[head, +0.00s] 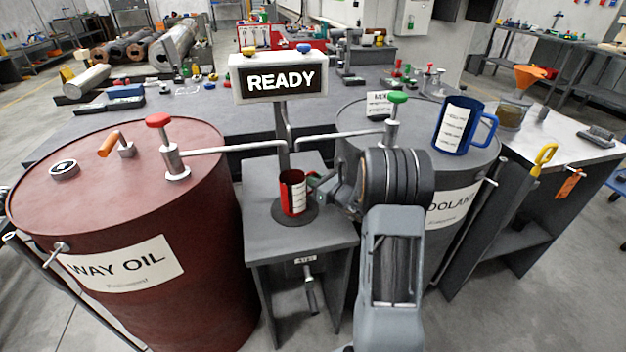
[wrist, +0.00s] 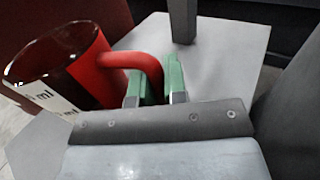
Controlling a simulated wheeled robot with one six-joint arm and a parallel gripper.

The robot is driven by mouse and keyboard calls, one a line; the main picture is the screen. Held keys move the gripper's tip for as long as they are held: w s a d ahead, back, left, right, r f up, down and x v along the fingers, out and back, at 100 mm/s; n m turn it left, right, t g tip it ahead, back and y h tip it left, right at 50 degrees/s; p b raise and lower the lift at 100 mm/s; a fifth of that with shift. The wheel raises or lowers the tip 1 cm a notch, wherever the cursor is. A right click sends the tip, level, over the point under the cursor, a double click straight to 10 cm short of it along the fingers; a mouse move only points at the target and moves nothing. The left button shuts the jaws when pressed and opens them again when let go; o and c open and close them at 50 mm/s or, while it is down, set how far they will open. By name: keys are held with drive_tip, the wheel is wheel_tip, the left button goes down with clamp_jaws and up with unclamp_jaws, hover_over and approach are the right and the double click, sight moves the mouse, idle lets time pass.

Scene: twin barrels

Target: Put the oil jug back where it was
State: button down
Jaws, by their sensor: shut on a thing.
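The red oil jug (head: 292,196) is upright at the round dark pad (head: 296,217) on the small grey stand between the two barrels. I cannot tell whether its base touches the pad. In the wrist view the jug (wrist: 92,72) shows its open rim, a white scale label and a red handle on its right. My gripper (head: 315,183) comes from the right and is shut on that handle. Its green fingers (wrist: 155,80) show at the handle's end in the wrist view. The red WAY OIL barrel (head: 110,215) stands to the left, with a red-knobbed tap (head: 175,155).
The grey COOLANT barrel (head: 350,140) stands right of the stand, partly behind my arm. A blue jug (head: 455,128) stands on it. Tap pipes from both barrels reach over the stand, beside the post of the READY sign (head: 280,78). A side table (head: 570,145) is at the right.

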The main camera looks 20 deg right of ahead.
drive_tip(key=shift+f, duration=0.1)
drive_tip(key=shift+f, duration=0.15)
drive_tip(key=c, duration=1.2)
unclamp_jaws()
drive_tip(key=shift+o, duration=0.2)
